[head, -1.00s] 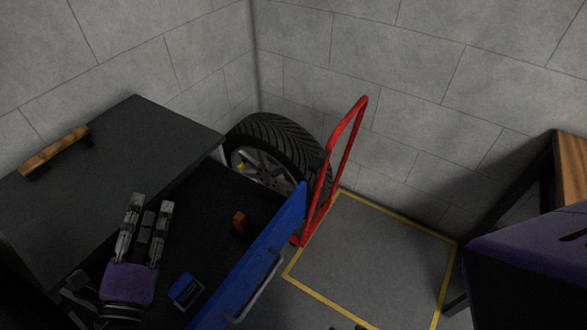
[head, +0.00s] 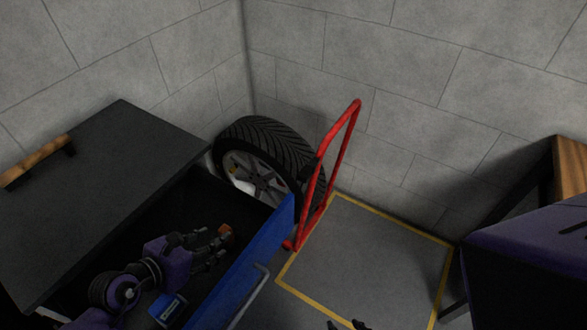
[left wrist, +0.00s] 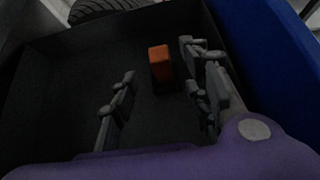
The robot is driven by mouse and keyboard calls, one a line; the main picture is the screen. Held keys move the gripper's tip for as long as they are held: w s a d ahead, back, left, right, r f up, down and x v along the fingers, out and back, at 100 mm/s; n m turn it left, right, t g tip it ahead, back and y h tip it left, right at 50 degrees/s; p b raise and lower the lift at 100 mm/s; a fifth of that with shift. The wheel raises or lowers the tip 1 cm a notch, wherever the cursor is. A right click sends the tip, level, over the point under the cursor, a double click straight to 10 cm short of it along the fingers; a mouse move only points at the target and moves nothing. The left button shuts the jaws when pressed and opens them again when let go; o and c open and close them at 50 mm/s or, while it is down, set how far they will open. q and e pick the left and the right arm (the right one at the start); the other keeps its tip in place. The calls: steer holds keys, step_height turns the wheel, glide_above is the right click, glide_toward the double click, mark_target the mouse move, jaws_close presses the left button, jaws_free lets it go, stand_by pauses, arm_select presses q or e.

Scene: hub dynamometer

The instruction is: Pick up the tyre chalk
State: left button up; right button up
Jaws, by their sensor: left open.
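The tyre chalk, seen as a small orange block (head: 226,230), lies in the open black drawer (head: 200,205) near its blue front. My left gripper (head: 216,243) is open and low inside the drawer, with its fingertips at the block. In the left wrist view the orange block (left wrist: 160,63) is near the gap between the parted fingers (left wrist: 158,66), closer to the right finger. I cannot tell whether a finger touches it. Two dark tips at the bottom edge of the head view (head: 348,325) look like part of my right gripper; the rest is out of frame.
A blue device (head: 168,309) lies in the drawer beside my left arm. The drawer's blue front wall (head: 258,250) stands close to the gripper. A dark cabinet top (head: 110,190) is at left. A tyre (head: 270,160) and a red frame (head: 340,150) stand behind.

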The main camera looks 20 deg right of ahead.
mark_target(226, 244)
arm_select(q)
steer(key=x, duration=0.5)
steer(key=shift+d, duration=0.1)
jaws_close()
step_height(226, 244, up, 10)
steer(key=shift+p, duration=0.65)
